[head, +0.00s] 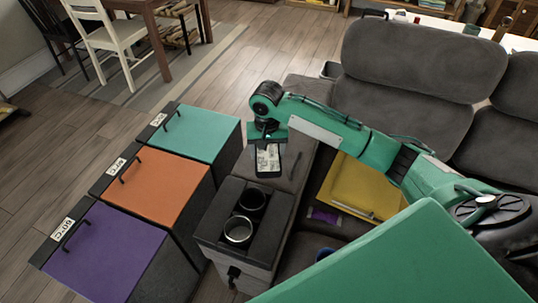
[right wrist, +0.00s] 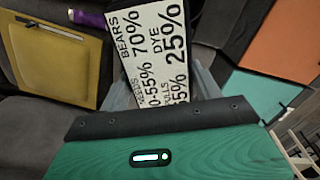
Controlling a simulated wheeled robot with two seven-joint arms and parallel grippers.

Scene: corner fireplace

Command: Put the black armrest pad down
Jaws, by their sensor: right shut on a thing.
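A black pad (head: 268,172) with a white printed sheet on its face is at the far end of the grey sofa armrest (head: 291,165). My right gripper (head: 267,138) is at its far edge, shut on it. In the right wrist view the pad's printed face (right wrist: 150,42) shows large black text such as "BEARS 70%". Its near end runs down behind the green gripper body, between the grey fingers (right wrist: 165,92). I cannot tell whether the pad touches the armrest. My left gripper is not in view.
A black cup-holder tray (head: 216,216) sits nearer on the armrest. Three lidded bins, teal (head: 200,132), orange (head: 165,187) and purple (head: 108,247), stand left of it. A yellow folder (head: 358,187) and a purple item (head: 324,215) lie on the seat to the right.

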